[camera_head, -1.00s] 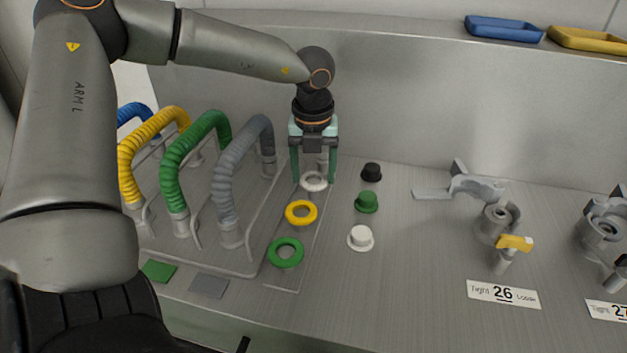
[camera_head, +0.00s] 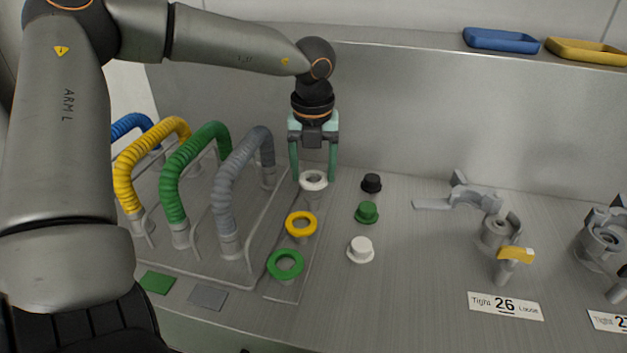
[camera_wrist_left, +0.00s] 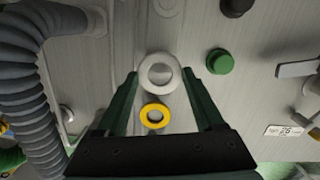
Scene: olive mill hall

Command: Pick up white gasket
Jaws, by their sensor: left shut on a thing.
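The white gasket (camera_head: 314,181) is a flat ring. It is held between the fingertips of my left gripper (camera_head: 314,177), which is shut on it from both sides. It appears a little raised above the thin plate near the hoses. In the left wrist view the white gasket (camera_wrist_left: 159,72) sits between the two green fingers (camera_wrist_left: 160,73), its hole facing the camera. The yellow gasket (camera_head: 301,223) and green gasket (camera_head: 285,265) lie in a row in front of it. My right gripper is not in view.
Ribbed hoses, the nearest grey (camera_head: 232,190), arch to the left of the gripper. Black (camera_head: 371,183), green (camera_head: 366,212) and white (camera_head: 360,249) caps stand to the right. Clamp fittings (camera_head: 499,228) stand farther right. Bare bench (camera_head: 420,265) lies between the caps and fittings.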

